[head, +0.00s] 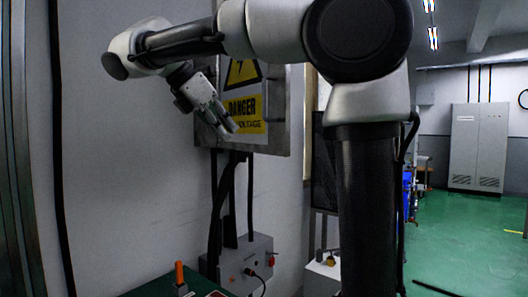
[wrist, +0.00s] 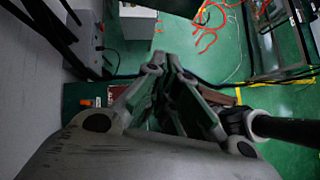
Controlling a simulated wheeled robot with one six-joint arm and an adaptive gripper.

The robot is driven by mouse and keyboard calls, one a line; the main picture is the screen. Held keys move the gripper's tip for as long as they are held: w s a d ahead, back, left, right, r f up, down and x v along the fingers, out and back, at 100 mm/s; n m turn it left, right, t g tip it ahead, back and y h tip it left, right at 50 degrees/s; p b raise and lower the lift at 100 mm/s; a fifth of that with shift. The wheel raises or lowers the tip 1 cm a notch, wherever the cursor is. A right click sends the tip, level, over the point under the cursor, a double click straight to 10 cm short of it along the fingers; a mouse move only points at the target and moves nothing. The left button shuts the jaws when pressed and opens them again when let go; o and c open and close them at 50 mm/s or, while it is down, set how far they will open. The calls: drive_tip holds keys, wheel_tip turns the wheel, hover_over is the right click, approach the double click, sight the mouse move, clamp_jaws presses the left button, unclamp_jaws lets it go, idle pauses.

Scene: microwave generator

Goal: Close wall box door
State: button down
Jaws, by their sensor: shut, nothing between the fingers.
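The wall box (head: 279,115) is a grey metal box on the wall in the head view. Its door carries a yellow and black "DANGER" high-voltage sign and faces me. The door looks nearly flush, but my arm covers its upper and left parts, so I cannot tell if a gap is left. My gripper (head: 229,129) is in front of the sign, pointing down and to the right; contact with the door cannot be told. In the wrist view my gripper (wrist: 165,60) is shut with nothing held. The wall box does not show clearly there.
Black cables run down from the wall box to a lower grey control box (head: 246,264). An orange handle (head: 180,273) stands on a green surface beside it. A grey cabinet (head: 478,147) stands far right. Green floor there is mostly open.

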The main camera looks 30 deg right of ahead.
sight(264, 150)
drive_tip(key=shift+n, duration=0.3)
drive_tip(key=shift+w+d+f, duration=0.1)
drive_tip(key=shift+d+f, duration=0.9)
drive_tip(key=shift+d, duration=0.9)
drive_tip(key=shift+w+d+f, duration=0.1)
drive_tip(key=shift+d+f, duration=0.9)
drive_tip(key=shift+d, duration=0.85)
drive_tip(key=shift+w+d+f, duration=0.1)
drive_tip(key=shift+d+f, duration=0.9)
drive_tip(key=shift+d, duration=0.9)
